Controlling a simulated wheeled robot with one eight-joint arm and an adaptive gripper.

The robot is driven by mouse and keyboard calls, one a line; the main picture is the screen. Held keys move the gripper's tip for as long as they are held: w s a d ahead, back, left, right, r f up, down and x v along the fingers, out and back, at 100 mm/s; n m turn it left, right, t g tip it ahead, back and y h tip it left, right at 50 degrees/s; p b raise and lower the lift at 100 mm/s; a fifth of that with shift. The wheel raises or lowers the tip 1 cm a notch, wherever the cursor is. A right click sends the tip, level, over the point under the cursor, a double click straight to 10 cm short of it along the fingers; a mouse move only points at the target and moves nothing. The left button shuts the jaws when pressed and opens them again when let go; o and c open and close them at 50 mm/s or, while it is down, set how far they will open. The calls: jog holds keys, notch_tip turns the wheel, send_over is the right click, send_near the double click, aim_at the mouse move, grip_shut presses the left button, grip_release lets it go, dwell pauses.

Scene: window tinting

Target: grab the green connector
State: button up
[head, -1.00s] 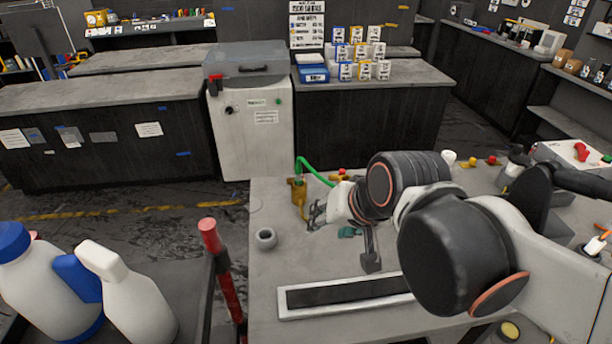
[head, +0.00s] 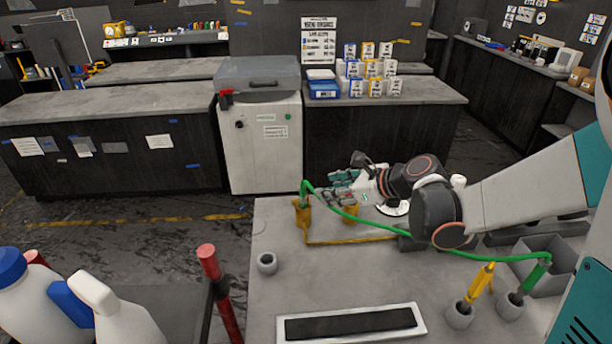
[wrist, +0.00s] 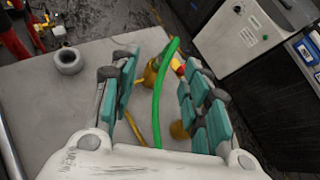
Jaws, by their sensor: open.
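A green hose (head: 395,236) runs across the bench. Its left end rises as a green piece (head: 304,188) over a yellow fitting (head: 302,216) at the bench's far left. Its right end joins a green connector (head: 534,278) standing tilted in a grey cup (head: 510,306). My gripper (head: 338,187) is open, just right of the left green end and above the bench. In the wrist view, the green hose (wrist: 157,105) passes between the spread teal fingers of my gripper (wrist: 158,65), with gaps on both sides. The hose's lower part is hidden behind the gripper's palm.
A yellow connector (head: 481,283) stands in another grey cup (head: 459,316). A yellow hose (head: 350,241) lies on the bench. An empty grey ring-like cup (head: 267,263) and a framed dark strip (head: 350,323) are nearer. The bench's middle (head: 340,280) is clear. Spray bottles (head: 110,310) stand at left.

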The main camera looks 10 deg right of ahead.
aim_at(306, 189)
jog(key=w+a+f, duration=0.1)
jog(key=w, duration=0.1)
jog(key=w+a+f+m+b, duration=0.1)
jog(key=w+f, duration=0.1)
jog(key=w+a+f+m+b, duration=0.1)
jog(key=w+a+f, duration=0.1)
jog(key=w, duration=0.1)
jog(key=shift+a, duration=0.1)
jog(key=shift+y, duration=0.3)
jog(key=b+x, duration=0.2)
jog(key=x, duration=0.2)
jog(key=shift+w+f, duration=0.1)
jog(key=shift+f, duration=0.1)
jog(key=shift+w+a+f, duration=0.15)
jog(key=shift+w, duration=0.2)
jog(key=shift+c, duration=0.4)
grip_shut()
